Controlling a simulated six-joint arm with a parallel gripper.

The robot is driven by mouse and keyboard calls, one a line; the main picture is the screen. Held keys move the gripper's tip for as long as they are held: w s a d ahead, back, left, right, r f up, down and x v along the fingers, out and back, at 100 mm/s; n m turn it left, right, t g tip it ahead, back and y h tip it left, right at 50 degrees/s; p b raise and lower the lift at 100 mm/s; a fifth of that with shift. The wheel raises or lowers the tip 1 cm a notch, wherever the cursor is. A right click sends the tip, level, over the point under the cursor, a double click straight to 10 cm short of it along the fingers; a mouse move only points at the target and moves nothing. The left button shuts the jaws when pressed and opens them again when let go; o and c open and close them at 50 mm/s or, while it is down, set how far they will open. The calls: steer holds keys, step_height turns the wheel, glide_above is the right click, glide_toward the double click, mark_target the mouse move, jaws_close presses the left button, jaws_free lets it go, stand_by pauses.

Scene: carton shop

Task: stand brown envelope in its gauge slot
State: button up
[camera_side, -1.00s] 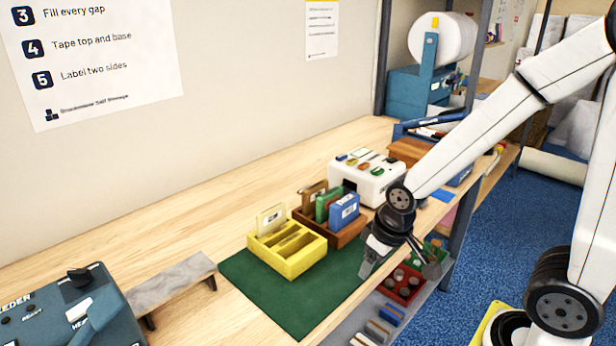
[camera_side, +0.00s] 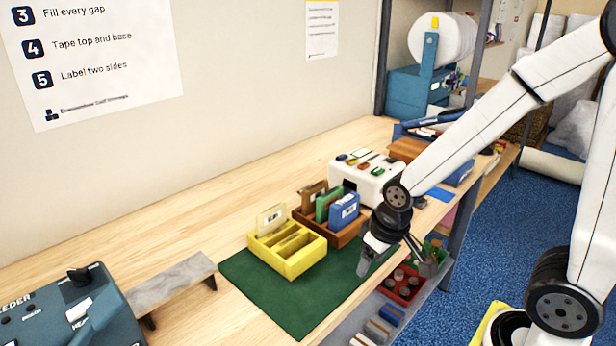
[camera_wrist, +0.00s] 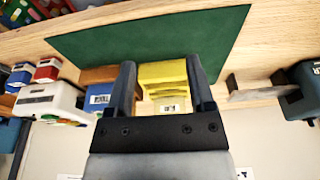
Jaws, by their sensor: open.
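The brown envelope (camera_side: 313,192) stands upright at the back of a brown wooden rack (camera_side: 346,238), behind a green and a blue one. The yellow slotted block (camera_side: 290,265) stands left of the rack, with a cream envelope (camera_side: 270,219) upright in its back slot and its nearer slots empty. My gripper (camera_side: 397,266) is open and empty, right of the rack and over the front edge of the bench. In the wrist view my gripper (camera_wrist: 160,66) has the yellow block (camera_wrist: 163,75) between its fingers in the picture; the brown envelope cannot be made out there.
A dark green mat (camera_side: 300,310) lies under the block, with free room in front. A white box with small coloured pieces on top (camera_side: 366,180) is behind the rack. A grey stand (camera_side: 172,282) is at left. Red and green bins (camera_side: 405,288) are below the bench edge.

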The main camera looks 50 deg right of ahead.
steer(key=w+d+r+m+g, duration=0.15)
steer(key=w+m, duration=0.25)
steer(key=w, duration=0.4)
steer(key=w+d+r+m+t, duration=0.1)
steer(key=w+d+m, duration=0.25)
steer(key=w, duration=0.55)
steer(key=m+g, duration=0.2)
steer(key=m, duration=0.8)
glide_above(305, 191)
steer(key=shift+a+f, duration=0.2)
steer(key=shift+f, duration=0.3)
steer(key=shift+f, duration=0.15)
steer(key=shift+f, duration=1.2)
steer(key=shift+f, duration=0.1)
steer(key=shift+d+f, duration=0.15)
steer(key=shift+f, duration=2.3)
